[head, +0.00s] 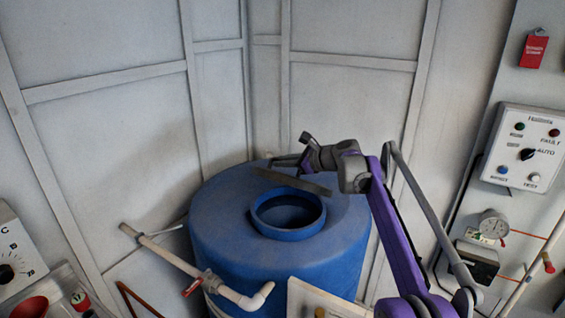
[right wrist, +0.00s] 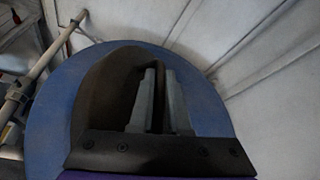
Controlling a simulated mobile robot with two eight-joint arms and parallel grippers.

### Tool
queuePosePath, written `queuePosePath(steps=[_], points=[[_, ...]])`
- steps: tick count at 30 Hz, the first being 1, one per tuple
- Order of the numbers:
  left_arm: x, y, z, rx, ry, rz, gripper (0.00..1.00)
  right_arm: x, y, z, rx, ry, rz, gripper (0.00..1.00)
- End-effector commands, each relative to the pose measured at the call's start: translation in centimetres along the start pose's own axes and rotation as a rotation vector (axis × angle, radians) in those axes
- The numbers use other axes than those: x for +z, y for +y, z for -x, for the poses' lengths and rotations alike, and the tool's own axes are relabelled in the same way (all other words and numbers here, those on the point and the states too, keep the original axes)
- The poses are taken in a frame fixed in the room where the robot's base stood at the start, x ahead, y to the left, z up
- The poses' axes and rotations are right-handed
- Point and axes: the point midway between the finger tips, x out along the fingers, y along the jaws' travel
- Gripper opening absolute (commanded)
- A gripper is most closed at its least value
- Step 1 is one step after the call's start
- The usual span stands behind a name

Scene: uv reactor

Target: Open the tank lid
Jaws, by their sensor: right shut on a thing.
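The blue tank (head: 230,240) stands in the corner, with a round open mouth (head: 288,212) on its top. The tank lid (head: 292,181), a dark thin disc seen nearly edge-on, is held tilted above the back of the mouth, apart from the rim. My right gripper (head: 280,162) is behind and above the lid, shut on it. In the right wrist view the two grey fingers (right wrist: 157,100) are close together against the dark lid (right wrist: 105,95); the exact part they grip is hidden. My left gripper is not in view.
A pale pipe with a red valve handle (head: 192,287) runs along the tank's left front. A control box (head: 525,150) and a gauge (head: 494,224) are on the right panel. Grey walls stand close behind the tank.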

Motion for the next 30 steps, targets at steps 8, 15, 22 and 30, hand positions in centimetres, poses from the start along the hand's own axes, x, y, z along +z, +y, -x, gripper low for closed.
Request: queuePosePath(steps=[8,15,22,30], points=[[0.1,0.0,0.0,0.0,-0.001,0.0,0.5,-0.1,0.1,0.0,0.0,0.0,0.0,0.24],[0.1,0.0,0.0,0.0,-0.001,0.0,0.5,-0.1,0.0,0.0,-0.001,0.0,0.0,0.27],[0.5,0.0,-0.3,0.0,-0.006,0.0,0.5,-0.2,0.0,1.9,-0.003,0.002,-0.002,0.27],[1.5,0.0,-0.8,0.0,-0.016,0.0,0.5,-0.3,0.0,7.4,-0.003,0.003,-0.003,0.27]])
